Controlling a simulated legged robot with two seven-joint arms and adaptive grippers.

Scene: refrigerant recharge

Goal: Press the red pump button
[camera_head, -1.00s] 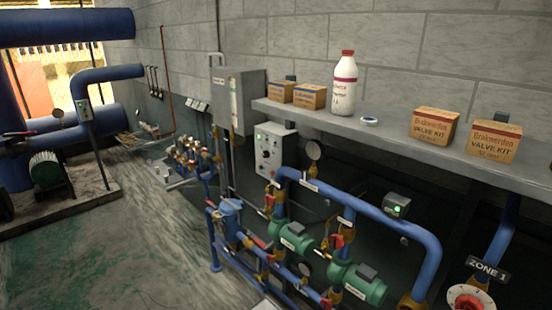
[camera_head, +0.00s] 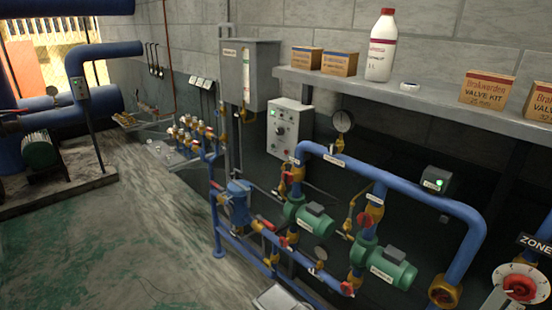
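A grey control box (camera_head: 288,130) with a dark round knob and several small buttons or lights is mounted on the wall at the upper middle. Its buttons are too small to tell a red one for sure. Below it, two green pumps (camera_head: 309,218) (camera_head: 384,266) sit on blue pipework with red valve handles. Neither of my grippers is in view.
A shelf (camera_head: 400,95) with cartons (camera_head: 487,90) and a white bottle (camera_head: 381,48) juts out above the pipes. A red dial (camera_head: 521,286) is at the lower right. Blue pipe racks (camera_head: 217,225) stand in front of the wall. Open floor (camera_head: 120,240) lies at the left.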

